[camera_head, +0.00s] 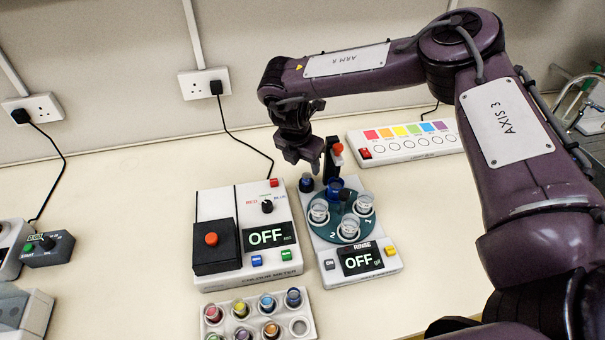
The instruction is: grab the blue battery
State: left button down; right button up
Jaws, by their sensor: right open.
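I cannot make out a thing that is plainly a battery. A small dark blue cylinder (306,183) stands at the back left corner of the rinse device (325,262). A brighter blue cup-like piece (335,187) sits just right of it, at the foot of a dark post with a red top (337,150). My right gripper (304,160) is open and points down, above and close to the small dark blue cylinder, apart from it as far as I can see. Nothing shows between its fingers. My left gripper is not in view.
The colour meter (262,278) stands left of the rinse device, whose turntable (345,228) holds several clear cups. A white tray (255,318) of coloured vials lies in front. A strip with colour squares (405,150) lies at the back right. The bench's left middle is clear.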

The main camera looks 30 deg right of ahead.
aim_at(306, 175)
jog(key=p+x, duration=0.2)
jog(key=x, duration=0.1)
jog(key=shift+p+x, duration=0.3)
jog(key=shift+x, duration=1.3)
jog(key=shift+w+a, duration=0.1)
jog(key=shift+a, duration=0.05)
jog(key=shift+c, duration=0.7)
jog(key=c, duration=0.5)
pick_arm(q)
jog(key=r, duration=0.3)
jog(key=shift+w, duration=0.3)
pick_arm(e)
grip_shut()
